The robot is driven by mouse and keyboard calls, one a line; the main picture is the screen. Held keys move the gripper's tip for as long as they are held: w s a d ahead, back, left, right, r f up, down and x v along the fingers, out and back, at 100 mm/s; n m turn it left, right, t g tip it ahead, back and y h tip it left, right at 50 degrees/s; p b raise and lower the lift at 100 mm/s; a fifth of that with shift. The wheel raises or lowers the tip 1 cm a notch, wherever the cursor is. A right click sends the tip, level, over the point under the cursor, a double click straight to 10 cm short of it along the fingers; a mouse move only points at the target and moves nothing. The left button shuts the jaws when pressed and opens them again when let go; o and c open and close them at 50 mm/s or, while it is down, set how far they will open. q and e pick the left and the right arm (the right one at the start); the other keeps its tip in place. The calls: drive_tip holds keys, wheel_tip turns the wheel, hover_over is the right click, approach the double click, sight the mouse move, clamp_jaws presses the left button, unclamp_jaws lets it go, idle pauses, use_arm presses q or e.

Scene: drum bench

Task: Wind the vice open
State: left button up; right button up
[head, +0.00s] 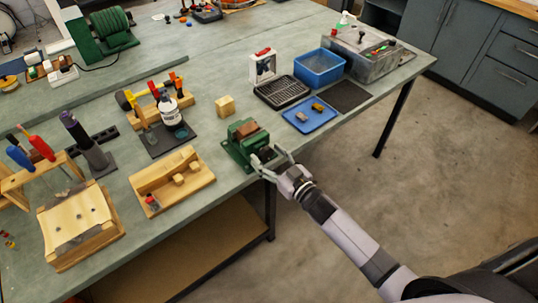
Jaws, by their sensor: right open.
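The green vice (243,141) is fixed near the front edge of the bench, with a brown block (246,129) at its jaws. My right gripper (268,160) is at the front right side of the vice, by the bench edge. Its fingers are spread apart. The vice's handle is hard to make out behind the fingers, and I cannot tell whether the fingers touch it. How wide the vice jaws are is too small to tell. My left gripper is not in view.
A wooden tray (150,190) stands left of the vice. A blue tray (309,126) with small parts lies to the right, with a black rack (281,92) behind it. A small wooden block (225,105) sits behind the vice. Open floor lies in front of the bench.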

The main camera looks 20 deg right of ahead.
drive_tip(key=shift+c, duration=0.6)
drive_tip(key=c, duration=1)
drive_tip(key=shift+c, duration=0.2)
drive_tip(key=shift+n, duration=0.3)
